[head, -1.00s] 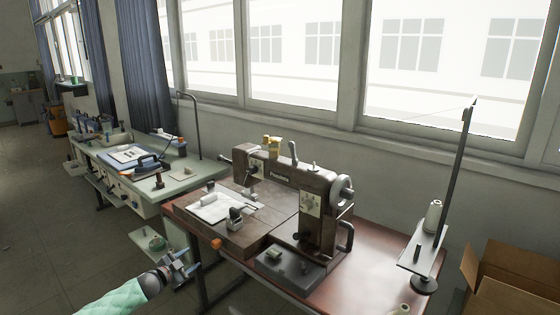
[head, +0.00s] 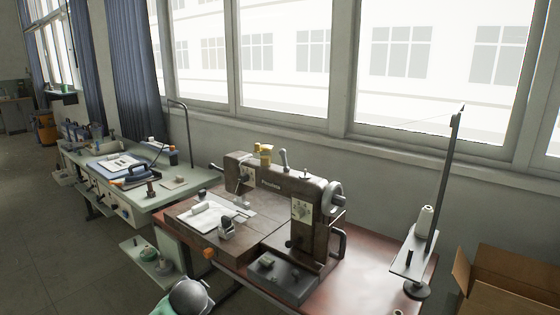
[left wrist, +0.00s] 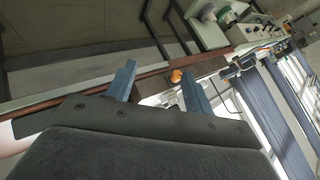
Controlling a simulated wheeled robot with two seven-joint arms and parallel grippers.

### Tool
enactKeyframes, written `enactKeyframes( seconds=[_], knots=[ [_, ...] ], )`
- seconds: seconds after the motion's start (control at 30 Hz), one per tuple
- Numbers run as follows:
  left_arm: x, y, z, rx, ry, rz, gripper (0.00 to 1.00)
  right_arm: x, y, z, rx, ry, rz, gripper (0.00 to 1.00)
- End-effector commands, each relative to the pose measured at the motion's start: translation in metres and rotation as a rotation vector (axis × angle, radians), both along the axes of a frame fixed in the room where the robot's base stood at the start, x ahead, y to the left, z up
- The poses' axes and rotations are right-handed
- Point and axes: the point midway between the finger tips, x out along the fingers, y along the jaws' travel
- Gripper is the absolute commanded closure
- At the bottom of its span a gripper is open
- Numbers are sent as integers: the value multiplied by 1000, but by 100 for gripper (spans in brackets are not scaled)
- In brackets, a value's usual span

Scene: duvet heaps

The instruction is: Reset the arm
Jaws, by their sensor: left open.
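My left arm (head: 188,297) shows at the bottom of the head view as a grey rounded joint with a green sleeve, in front of the sewing table. Its fingers do not show there. In the left wrist view my left gripper (left wrist: 157,68) is open, with two blue-grey fingers apart and nothing held between them. An orange knob (left wrist: 175,76) on the table edge shows behind the gap; it also shows in the head view (head: 208,253). My right gripper is in neither view.
A brown sewing machine (head: 285,195) stands on the red-brown table (head: 375,262). A thread stand (head: 435,215) rises at the right, near an open cardboard box (head: 505,280). A second sewing table (head: 150,195) stands at the left. The floor at left is clear.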

Motion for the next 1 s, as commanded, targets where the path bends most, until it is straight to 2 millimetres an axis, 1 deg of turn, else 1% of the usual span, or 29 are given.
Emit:
enactKeyframes(
  seconds=[0.03,0.1,0.3,0.5,0.67,0.87,1.0],
  knots=[
    [-22,-10,-5,-28,31,11,48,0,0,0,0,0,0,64],
    [-49,-19,-9,-62,71,29,48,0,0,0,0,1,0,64],
    [-121,-38,-24,-166,164,78,48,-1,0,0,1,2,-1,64],
    [-182,-51,-38,-275,225,119,48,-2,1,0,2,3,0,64],
    [-226,-57,-54,-354,273,158,48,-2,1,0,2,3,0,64],
    [-283,-62,-82,-429,358,223,48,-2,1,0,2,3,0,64],
    [-325,-66,-111,-466,442,274,48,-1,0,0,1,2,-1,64]
  ],
)
